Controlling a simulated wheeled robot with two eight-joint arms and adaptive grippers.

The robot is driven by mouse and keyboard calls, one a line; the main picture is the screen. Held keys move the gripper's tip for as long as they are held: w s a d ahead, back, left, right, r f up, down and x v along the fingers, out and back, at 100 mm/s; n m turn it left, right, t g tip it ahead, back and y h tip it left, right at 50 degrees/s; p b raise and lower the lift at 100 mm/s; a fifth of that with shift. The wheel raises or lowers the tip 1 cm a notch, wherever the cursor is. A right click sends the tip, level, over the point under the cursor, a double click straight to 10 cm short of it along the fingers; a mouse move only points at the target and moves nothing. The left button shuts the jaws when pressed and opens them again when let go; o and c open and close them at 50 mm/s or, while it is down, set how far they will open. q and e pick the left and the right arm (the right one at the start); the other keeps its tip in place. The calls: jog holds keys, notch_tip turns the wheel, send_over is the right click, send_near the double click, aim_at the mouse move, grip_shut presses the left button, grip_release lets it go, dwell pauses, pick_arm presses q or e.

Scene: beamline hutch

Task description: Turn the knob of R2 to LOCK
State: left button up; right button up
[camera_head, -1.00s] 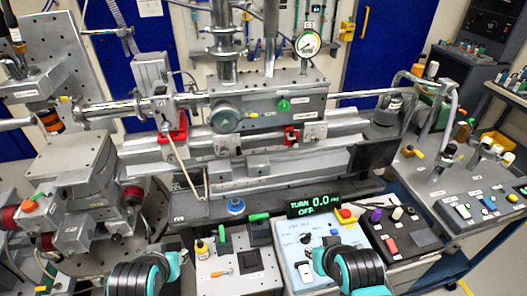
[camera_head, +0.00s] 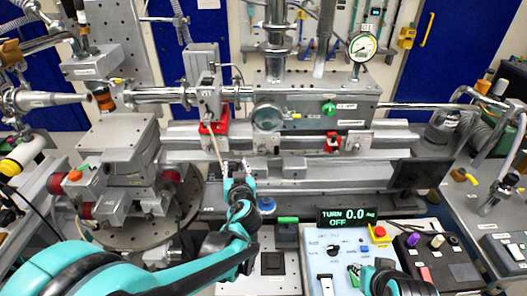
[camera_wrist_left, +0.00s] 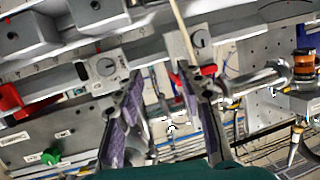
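My left gripper (camera_head: 238,170) is in front of the rail carriage in the head view, below the red clamp (camera_head: 214,126) on the left. Its padded fingers stand apart with nothing between them in the left wrist view (camera_wrist_left: 160,78). Beyond the fingertips, two round dial-like knobs show on grey blocks, one on the left (camera_wrist_left: 106,67) and one on the right (camera_wrist_left: 198,39). Both are apart from the fingers. Their small labels are not readable, so I cannot tell which is R2 or where LOCK is.
A thin pale rod (camera_wrist_left: 183,30) slopes close to the right knob. A display (camera_head: 345,216) reads TURN 0.0 OFF. A control box with a red button (camera_head: 379,231) stands at the lower right. A round perforated stage (camera_head: 140,232) is left of my arm.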

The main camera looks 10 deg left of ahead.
aim_at(263, 151)
pick_arm(q)
jog(key=w+d+f+m+t+h, duration=0.1)
jog(key=w+d+f+t+h, duration=0.2)
jog(key=w+d, duration=0.35)
jog(key=shift+t+y, duration=0.4)
jog(key=w, duration=0.2)
jog(key=w+b, duration=0.1)
jog(key=w, duration=0.4)
jog(key=shift+w+a, duration=0.15)
jog(key=shift+a, duration=0.1)
grip_shut()
